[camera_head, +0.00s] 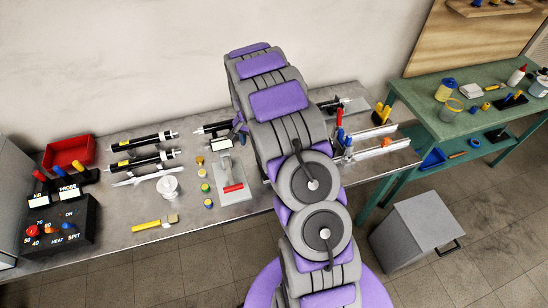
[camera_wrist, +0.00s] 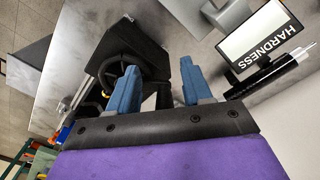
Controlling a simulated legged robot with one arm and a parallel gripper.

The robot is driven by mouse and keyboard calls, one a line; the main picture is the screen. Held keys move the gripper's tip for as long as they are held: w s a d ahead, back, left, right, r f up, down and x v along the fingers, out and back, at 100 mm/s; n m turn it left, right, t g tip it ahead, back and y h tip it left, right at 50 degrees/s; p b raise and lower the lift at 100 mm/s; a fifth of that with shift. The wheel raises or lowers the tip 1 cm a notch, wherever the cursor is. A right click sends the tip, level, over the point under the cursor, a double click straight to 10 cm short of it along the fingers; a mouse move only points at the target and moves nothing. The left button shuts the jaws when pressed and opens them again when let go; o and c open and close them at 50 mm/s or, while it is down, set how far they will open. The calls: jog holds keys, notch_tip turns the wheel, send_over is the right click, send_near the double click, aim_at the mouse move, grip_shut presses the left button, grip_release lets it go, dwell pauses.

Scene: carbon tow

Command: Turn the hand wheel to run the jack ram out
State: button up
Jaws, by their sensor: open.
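The hand wheel (camera_wrist: 118,67) is a dark spoked wheel beside a black block (camera_wrist: 158,45) in the wrist view. My gripper (camera_wrist: 160,82) is open, its two blue fingers spread with nothing seen held between them. The left finger partly overlaps the wheel's edge in the picture; I cannot tell whether it touches. In the head view, my arm covers the wheel, and only a small blue part of my gripper (camera_head: 239,123) shows at the arm's left. I cannot make out the jack ram in either view.
A HARDNESS display (camera_wrist: 262,38) stands right of the fingers, near a black cylinder (camera_wrist: 265,75). The grey bench (camera_head: 110,222) holds black cylinders, a white cup (camera_head: 168,187), a red bin (camera_head: 69,153) and a control box (camera_head: 62,227).

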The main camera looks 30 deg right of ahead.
jog(key=w+d+r+n+p, duration=0.1)
jog(key=d+r+n, duration=0.15)
jog(key=r, duration=0.55)
jog(key=w+d+r+n, duration=0.1)
jog(key=r+n, duration=0.3)
jog(key=r, duration=0.4)
jog(key=shift+m, duration=0.35)
jog(key=f+b, duration=0.2)
jog(key=f, duration=0.6)
jog(key=f+b, duration=0.2)
jog(key=f, duration=0.6)
jog(key=shift+w+d+f, duration=0.1)
jog(key=shift+w+f, duration=0.1)
jog(key=shift+f, duration=0.2)
